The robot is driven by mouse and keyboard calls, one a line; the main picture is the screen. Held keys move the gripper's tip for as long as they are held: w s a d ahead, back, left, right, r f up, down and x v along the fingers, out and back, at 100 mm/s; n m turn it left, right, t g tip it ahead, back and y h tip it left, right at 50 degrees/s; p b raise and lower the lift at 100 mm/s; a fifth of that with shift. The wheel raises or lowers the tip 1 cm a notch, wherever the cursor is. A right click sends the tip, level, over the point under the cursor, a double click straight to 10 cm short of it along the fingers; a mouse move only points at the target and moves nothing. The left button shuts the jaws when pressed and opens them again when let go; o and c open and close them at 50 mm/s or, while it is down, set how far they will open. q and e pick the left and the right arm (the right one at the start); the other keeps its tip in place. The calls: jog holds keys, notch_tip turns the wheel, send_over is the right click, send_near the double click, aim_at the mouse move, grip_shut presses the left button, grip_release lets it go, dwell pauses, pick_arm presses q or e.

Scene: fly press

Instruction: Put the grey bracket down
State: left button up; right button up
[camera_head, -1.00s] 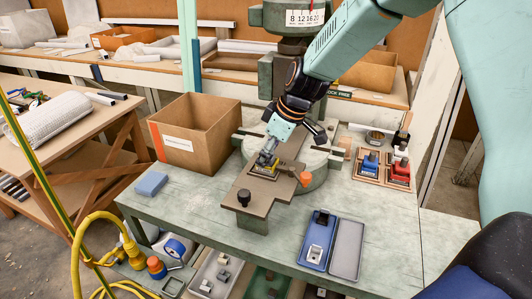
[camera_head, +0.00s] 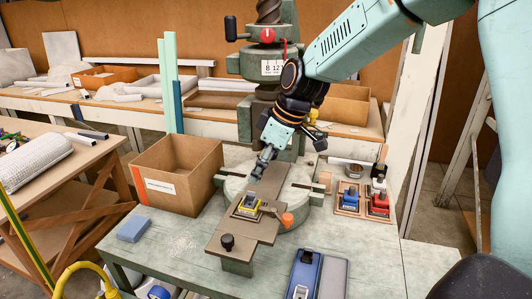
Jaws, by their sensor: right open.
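A small grey bracket (camera_head: 251,198) sits in the yellow nest (camera_head: 247,211) on the press's brown plate (camera_head: 224,226). My right gripper (camera_head: 258,172) is open and empty, a little above and behind the bracket, apart from it. Its arm comes in from the upper right. Another small pale grey part (camera_head: 300,292) lies in the blue case (camera_head: 305,270) at the front, cut by the bottom edge. My left gripper is not in view.
A cardboard box (camera_head: 178,172) stands left of the press, with a blue block (camera_head: 134,229) in front of it. A blue unit (camera_head: 348,199) and a red unit (camera_head: 379,204) stand in wooden trays at right. An orange knob (camera_head: 287,219) sticks up beside the nest.

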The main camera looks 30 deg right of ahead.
jog(key=v, duration=0.2)
jog(key=shift+d+r, duration=0.1)
jog(key=shift+r, duration=0.25)
jog(key=shift+w, duration=0.1)
